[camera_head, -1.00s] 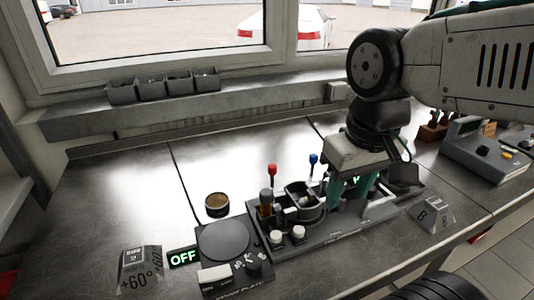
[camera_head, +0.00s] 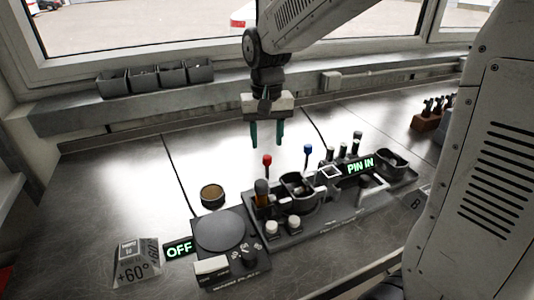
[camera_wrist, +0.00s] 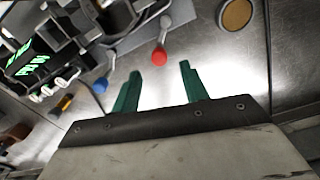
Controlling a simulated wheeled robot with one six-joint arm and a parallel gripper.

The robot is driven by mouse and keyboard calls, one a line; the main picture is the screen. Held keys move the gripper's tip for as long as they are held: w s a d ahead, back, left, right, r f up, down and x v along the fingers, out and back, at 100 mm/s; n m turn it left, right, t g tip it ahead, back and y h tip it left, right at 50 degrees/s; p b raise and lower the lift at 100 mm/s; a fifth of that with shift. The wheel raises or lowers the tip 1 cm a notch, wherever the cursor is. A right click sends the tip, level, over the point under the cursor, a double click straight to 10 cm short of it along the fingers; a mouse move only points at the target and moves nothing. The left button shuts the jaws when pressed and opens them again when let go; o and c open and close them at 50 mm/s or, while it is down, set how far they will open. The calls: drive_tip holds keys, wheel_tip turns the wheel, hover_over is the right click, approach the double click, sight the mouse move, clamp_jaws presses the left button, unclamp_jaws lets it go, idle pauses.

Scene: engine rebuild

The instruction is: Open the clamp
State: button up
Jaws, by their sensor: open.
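A dark fixture (camera_head: 330,224) stands on the bench, with a red-knobbed lever (camera_head: 267,160) and a blue-knobbed lever (camera_head: 308,149) rising behind it. I cannot tell for sure which part is the clamp; a round, open-topped holder (camera_head: 298,188) sits in front of these levers. A green "PIN IN" label (camera_head: 361,166) shows at the fixture's right. My gripper (camera_head: 267,143) is open and empty, its green fingers pointing down, near the red knob in the picture. In the wrist view, the red knob (camera_wrist: 158,57) appears beyond and between the fingertips (camera_wrist: 158,78), apart from them. The blue knob (camera_wrist: 100,85) is left of them.
A hot plate (camera_head: 220,231) with a green "OFF" label (camera_head: 179,248) stands left of the fixture. A round tin (camera_head: 212,195) lies behind it. A +60° block (camera_head: 138,262) is at front left. Small grey bins (camera_head: 158,76) line the sill.

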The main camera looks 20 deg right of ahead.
sight(267, 156)
wheel_tip(267, 156, down, 5)
drive_tip(key=shift+f, duration=0.1)
idle(0.3)
clamp_jaws()
